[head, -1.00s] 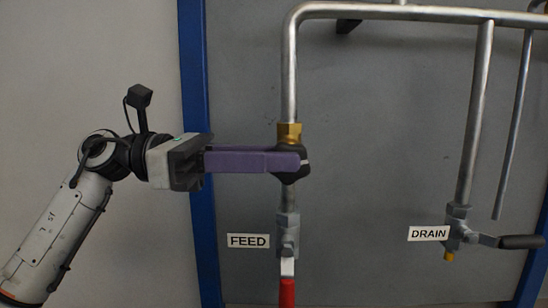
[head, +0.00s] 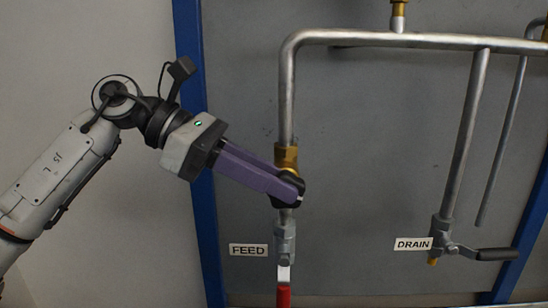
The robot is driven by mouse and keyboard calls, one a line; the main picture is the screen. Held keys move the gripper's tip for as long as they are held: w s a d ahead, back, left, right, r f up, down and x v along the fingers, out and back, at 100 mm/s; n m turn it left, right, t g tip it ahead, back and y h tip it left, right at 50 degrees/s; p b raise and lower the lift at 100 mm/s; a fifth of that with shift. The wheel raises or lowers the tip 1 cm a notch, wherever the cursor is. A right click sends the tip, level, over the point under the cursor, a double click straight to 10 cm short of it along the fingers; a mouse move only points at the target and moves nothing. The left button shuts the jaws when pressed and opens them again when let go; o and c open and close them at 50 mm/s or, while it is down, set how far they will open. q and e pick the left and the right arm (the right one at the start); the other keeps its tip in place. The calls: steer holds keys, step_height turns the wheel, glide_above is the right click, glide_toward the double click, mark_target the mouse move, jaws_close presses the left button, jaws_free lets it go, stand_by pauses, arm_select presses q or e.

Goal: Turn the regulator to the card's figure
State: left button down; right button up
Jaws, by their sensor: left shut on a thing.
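The regulator shows as a black knob (head: 290,190) below a brass fitting (head: 287,157) on the vertical steel pipe at the middle of the head view. A small white mark shows on the knob. My left gripper (head: 290,188), with purple fingers, reaches in from the upper left and is shut on the knob, its fingers slanting down to the right. The fingers hide much of the knob. No card with a figure shows in view, and no dial can be read. My right gripper is not in view.
Below the knob is the feed valve (head: 285,240) with a red handle (head: 284,296) and a FEED label (head: 248,250). At right, the drain valve (head: 446,236) has a dark handle (head: 497,254) and a DRAIN label (head: 412,244). A horizontal pipe (head: 400,39) runs across the top.

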arm_select(q)
steer(key=shift+d+y+p, duration=0.1)
steer(key=shift+y+p, duration=0.7)
steer(key=c, duration=1.9)
jaws_free()
steer(key=shift+r, duration=0.1)
steer(key=v, duration=1)
steer(key=shift+b, duration=0.35)
